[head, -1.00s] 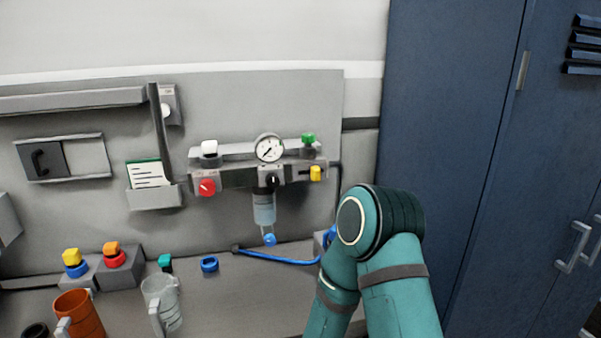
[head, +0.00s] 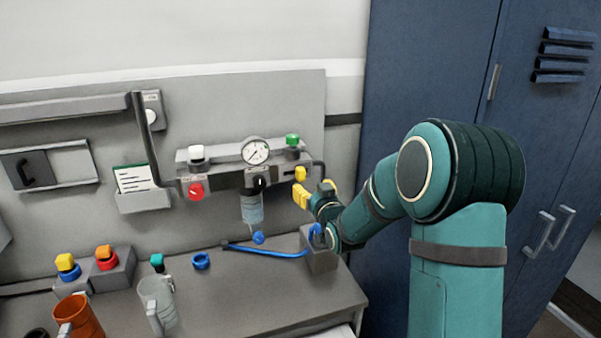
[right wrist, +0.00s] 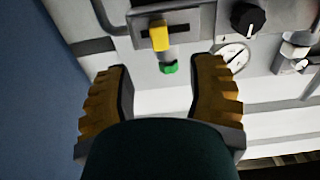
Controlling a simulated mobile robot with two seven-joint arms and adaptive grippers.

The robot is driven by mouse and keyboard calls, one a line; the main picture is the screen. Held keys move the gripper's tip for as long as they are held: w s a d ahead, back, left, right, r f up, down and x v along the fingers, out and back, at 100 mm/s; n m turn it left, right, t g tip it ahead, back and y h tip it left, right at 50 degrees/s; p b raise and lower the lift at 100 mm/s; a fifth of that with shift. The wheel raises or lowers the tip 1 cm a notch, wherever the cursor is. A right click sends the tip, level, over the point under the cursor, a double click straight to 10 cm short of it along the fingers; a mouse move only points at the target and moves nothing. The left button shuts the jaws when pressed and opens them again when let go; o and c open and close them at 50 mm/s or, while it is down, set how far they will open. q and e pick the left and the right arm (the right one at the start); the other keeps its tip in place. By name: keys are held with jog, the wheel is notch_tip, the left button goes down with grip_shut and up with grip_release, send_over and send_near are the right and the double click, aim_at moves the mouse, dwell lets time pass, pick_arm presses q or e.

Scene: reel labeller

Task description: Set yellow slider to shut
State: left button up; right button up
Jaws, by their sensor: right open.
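The yellow slider (head: 300,174) sits at the right end of the grey air unit (head: 222,179) on the back panel. In the right wrist view, the yellow slider (right wrist: 159,37) shows in its dark slot, upside down relative to the head view. My right gripper (head: 315,190) has yellow-padded fingers and is just in front of and below the slider. In the right wrist view, the right gripper (right wrist: 160,85) is open, its two fingers apart, with the slider beyond and between their lines. Nothing is between the fingers. My left gripper is not in view.
The unit also carries a gauge (head: 256,151), a red knob (head: 196,190), a black knob (head: 259,183) and a green cap (head: 292,140). A blue hose (head: 270,252) runs below. Mugs and coloured buttons stand at the left. A blue cabinet (head: 430,70) is at the right.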

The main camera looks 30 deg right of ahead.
aim_at(302, 175)
jog(key=p+x, duration=0.1)
jog(key=x, duration=0.8)
jog(key=shift+w, duration=0.35)
grip_shut()
